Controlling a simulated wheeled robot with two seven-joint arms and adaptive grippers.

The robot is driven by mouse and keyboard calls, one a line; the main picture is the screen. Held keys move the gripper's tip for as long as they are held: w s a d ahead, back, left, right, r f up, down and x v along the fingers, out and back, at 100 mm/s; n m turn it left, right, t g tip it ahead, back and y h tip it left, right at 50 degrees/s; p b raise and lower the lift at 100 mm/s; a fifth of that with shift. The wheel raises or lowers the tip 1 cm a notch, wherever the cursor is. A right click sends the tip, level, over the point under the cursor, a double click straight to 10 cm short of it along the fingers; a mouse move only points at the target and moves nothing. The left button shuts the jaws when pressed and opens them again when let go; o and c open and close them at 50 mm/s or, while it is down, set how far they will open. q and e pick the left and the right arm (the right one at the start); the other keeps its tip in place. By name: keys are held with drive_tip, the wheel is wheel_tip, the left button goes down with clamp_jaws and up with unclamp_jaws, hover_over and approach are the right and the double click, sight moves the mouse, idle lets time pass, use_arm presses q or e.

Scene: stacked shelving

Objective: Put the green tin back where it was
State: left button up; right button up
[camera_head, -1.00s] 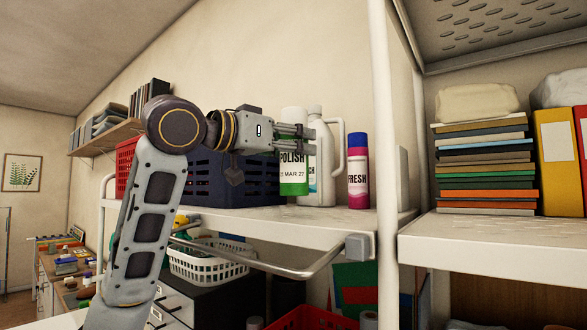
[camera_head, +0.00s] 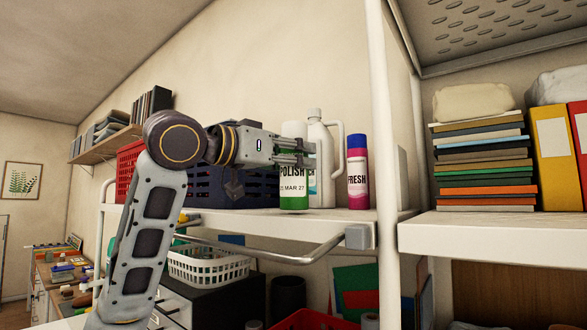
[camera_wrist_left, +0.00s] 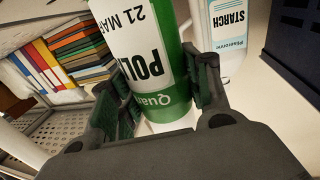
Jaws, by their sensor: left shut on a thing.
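The green tin (camera_head: 293,201), a green and white spray can marked POLISH, is in my left gripper (camera_head: 308,152). The gripper comes from the left and is shut around its upper part. The tin is upright over the front part of the white shelf (camera_head: 330,222), its base close to the shelf surface; I cannot tell whether it touches. In the left wrist view the tin (camera_wrist_left: 147,60) sits between both fingers (camera_wrist_left: 160,95). My right gripper is not in view.
A white starch bottle (camera_head: 318,165) stands just behind and right of the tin. A pink and purple can (camera_head: 358,180) stands further right. A dark blue crate (camera_head: 225,190) is to the left. A metal rail (camera_head: 270,256) runs below the shelf's front.

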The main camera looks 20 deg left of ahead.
use_arm(q)
drive_tip(key=shift+f, duration=0.3)
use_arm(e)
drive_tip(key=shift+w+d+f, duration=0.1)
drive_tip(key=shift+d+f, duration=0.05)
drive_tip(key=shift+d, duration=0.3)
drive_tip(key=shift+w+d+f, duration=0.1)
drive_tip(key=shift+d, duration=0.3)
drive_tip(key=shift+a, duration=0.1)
use_arm(q)
drive_tip(key=shift+f, duration=0.1)
drive_tip(key=o, duration=1.2)
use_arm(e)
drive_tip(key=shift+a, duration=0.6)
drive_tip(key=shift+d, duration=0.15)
